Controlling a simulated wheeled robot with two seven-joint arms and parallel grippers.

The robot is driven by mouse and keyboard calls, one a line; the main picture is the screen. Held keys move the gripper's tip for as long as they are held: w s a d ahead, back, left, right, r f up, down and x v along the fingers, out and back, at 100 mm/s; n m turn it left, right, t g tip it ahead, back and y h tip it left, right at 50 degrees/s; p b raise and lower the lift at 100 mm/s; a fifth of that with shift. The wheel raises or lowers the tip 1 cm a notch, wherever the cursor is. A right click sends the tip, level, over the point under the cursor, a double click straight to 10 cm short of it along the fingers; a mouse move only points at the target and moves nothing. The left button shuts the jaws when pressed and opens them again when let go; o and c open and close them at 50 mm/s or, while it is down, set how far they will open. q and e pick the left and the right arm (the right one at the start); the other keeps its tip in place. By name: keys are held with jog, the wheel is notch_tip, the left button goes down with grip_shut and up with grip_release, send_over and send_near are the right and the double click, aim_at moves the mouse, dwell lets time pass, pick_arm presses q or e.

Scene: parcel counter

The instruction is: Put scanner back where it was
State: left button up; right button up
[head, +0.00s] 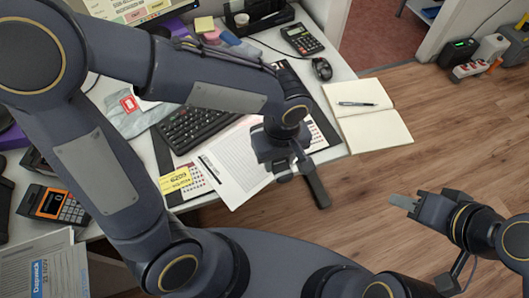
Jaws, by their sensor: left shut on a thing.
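My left gripper (283,168) reaches in over the front edge of the counter. It is shut on a dark, long object, which appears to be the scanner (318,190). The scanner hangs tilted down to the right, past the counter edge and above the wooden floor. Its other end is hidden by the gripper. My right gripper (403,202) is out over the floor at the right, away from the counter, pointing left. Its fingers are seen too edge-on to tell whether they are apart.
The counter holds a keyboard (195,127), printed sheets (232,170), a calculator (301,39), a mouse (322,69) and an open notebook with a pen (357,103). An orange-fronted keypad device (53,205) stands at the left. The floor (340,235) in front is clear.

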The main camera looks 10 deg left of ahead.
pick_arm(q)
jog(key=w+a+f, duration=0.1)
jog(key=w+f, duration=0.1)
jog(key=w+a+f, duration=0.3)
jog(key=w+f, duration=0.1)
jog(key=shift+w+a+f, duration=0.15)
jog(key=shift+a+f, duration=0.15)
jog(key=shift+f, duration=0.05)
jog(key=shift+w+a+f, duration=0.1)
jog(key=shift+f, duration=0.85)
jog(key=shift+w+a+f, duration=0.1)
jog(key=shift+f, duration=0.8)
jog(key=shift+f, duration=0.1)
jog(key=shift+d+f+b, duration=0.1)
jog(key=shift+f+b, duration=0.05)
jog(key=shift+b, duration=0.3)
jog(key=o, duration=1.1)
